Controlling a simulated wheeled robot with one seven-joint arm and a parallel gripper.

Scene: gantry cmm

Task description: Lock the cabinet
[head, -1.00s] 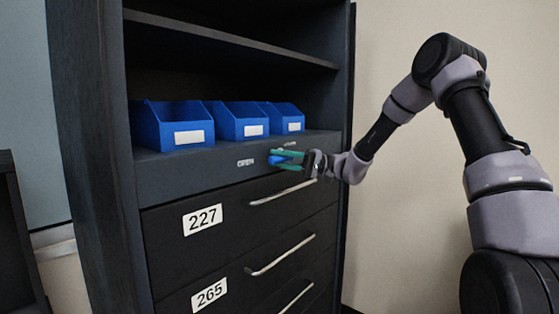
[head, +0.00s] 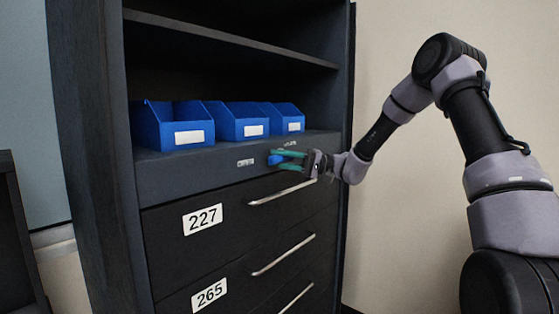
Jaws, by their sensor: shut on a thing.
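The dark cabinet (head: 163,176) stands at the left and middle of the head view, with an open shelf above and drawers below. A blue knob (head: 274,159) sits on the plain panel between the shelf and the top drawer. Small pale labels lie to its left (head: 245,162) and above it (head: 291,144); their lettering is too small to read surely. My gripper (head: 284,159), with green fingers, reaches in from the right and is shut on the blue knob. The fingers partly cover the knob, so its exact turn is hard to tell.
Three blue bins (head: 181,127) stand on the shelf just above the panel. A pale wall is behind my arm.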

